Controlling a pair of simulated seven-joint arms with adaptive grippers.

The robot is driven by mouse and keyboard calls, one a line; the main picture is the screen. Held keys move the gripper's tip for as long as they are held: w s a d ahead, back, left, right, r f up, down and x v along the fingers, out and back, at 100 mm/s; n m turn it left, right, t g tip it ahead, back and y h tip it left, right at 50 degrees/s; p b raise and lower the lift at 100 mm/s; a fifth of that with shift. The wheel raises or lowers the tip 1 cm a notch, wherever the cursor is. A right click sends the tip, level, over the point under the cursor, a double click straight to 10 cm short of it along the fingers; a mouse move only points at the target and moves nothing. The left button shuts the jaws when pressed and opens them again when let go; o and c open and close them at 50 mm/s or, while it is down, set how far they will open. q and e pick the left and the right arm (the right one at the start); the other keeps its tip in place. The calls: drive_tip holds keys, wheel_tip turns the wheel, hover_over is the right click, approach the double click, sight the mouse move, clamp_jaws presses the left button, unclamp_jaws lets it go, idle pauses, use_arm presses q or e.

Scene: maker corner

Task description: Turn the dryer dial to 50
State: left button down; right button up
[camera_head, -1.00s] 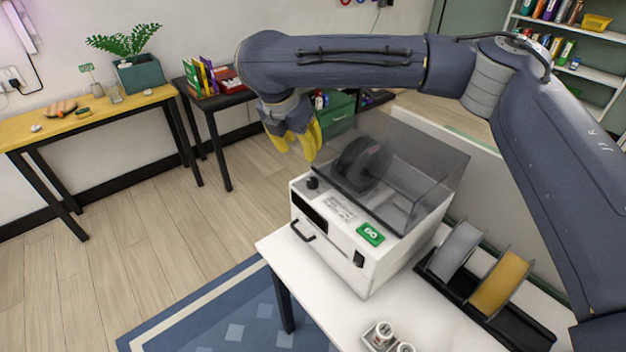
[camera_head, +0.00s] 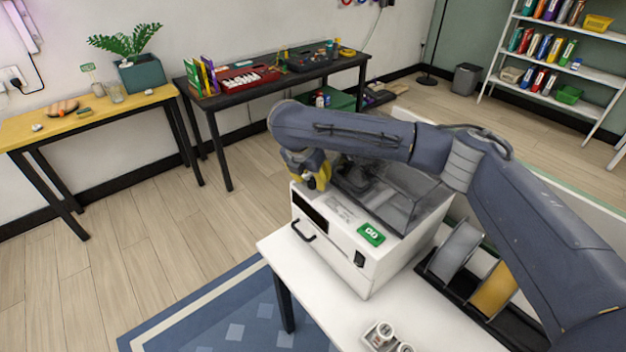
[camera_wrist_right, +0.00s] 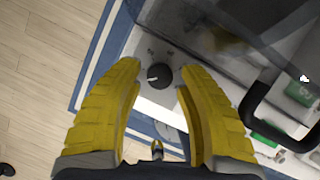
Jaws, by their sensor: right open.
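The filament dryer (camera_head: 350,255) is a white box with a clear lid, standing on a white table. Its black dial (camera_wrist_right: 159,76) sits on the top panel, with a white pointer mark facing left in the right wrist view; the numbers around it are too small to read. My right gripper (camera_head: 314,184) is just above the dial corner in the head view. In the right wrist view its yellow fingers (camera_wrist_right: 160,80) are open on either side of the dial, with gaps to it. In the head view the gripper hides the dial. My left gripper is not in view.
The dryer's smoky lid (camera_head: 412,190) stands close to my right gripper. A green label (camera_head: 371,233) and a black front handle (camera_head: 302,231) are on the dryer. A spool rack (camera_head: 478,278) stands at its right. Open floor lies to the left.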

drive_tip(key=shift+w+d+f, duration=0.15)
drive_tip(key=shift+f, duration=0.45)
clamp_jaws()
